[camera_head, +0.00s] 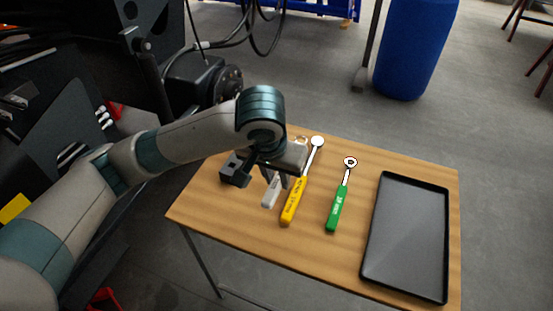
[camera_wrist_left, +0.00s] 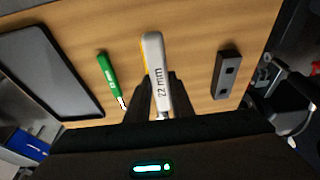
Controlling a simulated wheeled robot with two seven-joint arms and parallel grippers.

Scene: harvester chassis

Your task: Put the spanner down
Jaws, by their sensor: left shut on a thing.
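A spanner with a light grey handle (camera_head: 270,192) is in my left gripper (camera_head: 279,180). In the left wrist view this grey handle (camera_wrist_left: 157,75) reads "22 mm" and stands between the two fingers (camera_wrist_left: 154,80), which are shut on it. It partly covers a yellow-handled spanner (camera_head: 293,204), of which a thin strip shows there. The gripper hides the middle of the grey spanner in the head view. How far it is above the wooden table (camera_head: 270,238) is hard to tell. My right gripper is not in view.
A green-handled spanner (camera_head: 337,207) lies right of the yellow one. A black tray (camera_head: 367,262) lies empty at the table's right side. A dark block (camera_wrist_left: 228,75) with square recesses sits at the table's left. The table's front left part is bare.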

